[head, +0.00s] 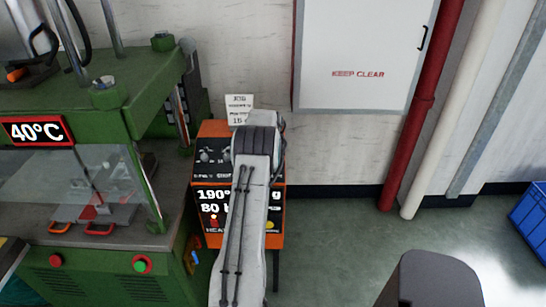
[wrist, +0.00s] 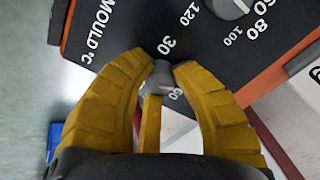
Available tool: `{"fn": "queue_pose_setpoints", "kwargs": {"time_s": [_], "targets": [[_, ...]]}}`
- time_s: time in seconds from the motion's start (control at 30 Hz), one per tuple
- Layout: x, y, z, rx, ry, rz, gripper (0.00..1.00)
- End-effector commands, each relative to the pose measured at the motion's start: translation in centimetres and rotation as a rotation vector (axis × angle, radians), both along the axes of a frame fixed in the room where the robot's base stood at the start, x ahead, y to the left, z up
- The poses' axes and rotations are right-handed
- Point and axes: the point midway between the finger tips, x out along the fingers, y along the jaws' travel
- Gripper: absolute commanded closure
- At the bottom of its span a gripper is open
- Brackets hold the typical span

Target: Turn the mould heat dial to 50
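In the head view the orange control box (head: 210,128) is largely behind my arm, which hides the dial and my fingers. The red-framed display (head: 38,131) on the green press reads 40°C.
A paper job card (head: 239,103) stands on the box. The green press (head: 110,245) is close on the left. The floor at right is clear up to a blue crate (head: 530,222).

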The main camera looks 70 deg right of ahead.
Motion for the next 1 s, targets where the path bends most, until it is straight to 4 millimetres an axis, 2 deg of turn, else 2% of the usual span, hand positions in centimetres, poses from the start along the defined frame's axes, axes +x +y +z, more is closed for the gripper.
{"fn": "queue_pose_setpoints", "kwargs": {"time_s": [0.03, 0.17, 0.47, 1.0], "targets": [[0.01, -0.08, 0.10, -0.004, -0.001, 0.000, 0.89], [0.01, -0.11, 0.12, -0.005, -0.001, 0.000, 1.00], [0.03, -0.24, -0.24, -0.005, -0.018, -0.031, 1.00], [-0.07, -0.21, 0.20, 0.043, -0.167, -0.336, 1.00]]}}
